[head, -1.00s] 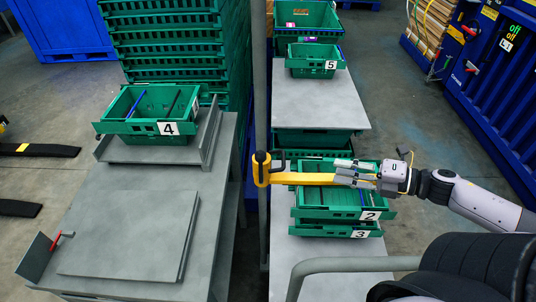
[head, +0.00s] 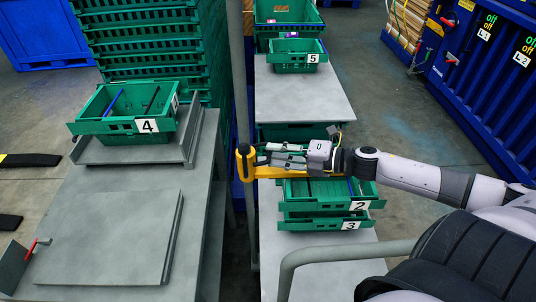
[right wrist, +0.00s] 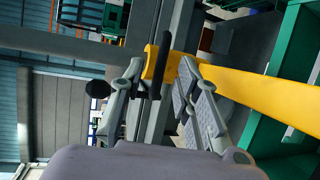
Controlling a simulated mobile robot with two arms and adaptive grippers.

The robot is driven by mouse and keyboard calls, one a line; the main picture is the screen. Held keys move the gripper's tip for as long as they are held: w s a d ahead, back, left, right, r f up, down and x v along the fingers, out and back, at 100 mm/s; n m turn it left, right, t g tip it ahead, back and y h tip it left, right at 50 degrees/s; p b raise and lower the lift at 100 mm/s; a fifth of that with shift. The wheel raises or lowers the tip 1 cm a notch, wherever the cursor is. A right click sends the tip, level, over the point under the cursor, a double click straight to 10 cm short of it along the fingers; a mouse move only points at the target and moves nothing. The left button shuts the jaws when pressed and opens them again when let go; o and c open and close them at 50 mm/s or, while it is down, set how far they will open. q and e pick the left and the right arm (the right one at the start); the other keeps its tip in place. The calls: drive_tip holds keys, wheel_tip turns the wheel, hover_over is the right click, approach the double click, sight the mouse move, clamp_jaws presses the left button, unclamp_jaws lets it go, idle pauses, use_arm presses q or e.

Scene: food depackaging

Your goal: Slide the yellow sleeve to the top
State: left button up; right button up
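The yellow sleeve (head: 243,163) sits around a grey upright pole (head: 238,80), at about the height of the crates beside it. A yellow bar (head: 272,172) runs right from it. My right gripper (head: 268,155) is just right of the sleeve, above the bar in the picture. In the right wrist view, the sleeve (right wrist: 156,62) and its black handle (right wrist: 165,65) show ahead, between the two spread fingers (right wrist: 160,98). The fingers look open; whether they touch the sleeve is hard to tell. My left gripper is out of view.
Crates 2 (head: 359,206) and 3 (head: 350,225) are stacked just below my right arm. Crate 5 (head: 312,58) stands farther back, crate 4 (head: 147,125) on the left table (head: 100,240). A grey rail (head: 340,250) curves in front of the right table.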

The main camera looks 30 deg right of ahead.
sight(268, 153)
drive_tip(key=shift+x, duration=1.5)
clamp_jaws()
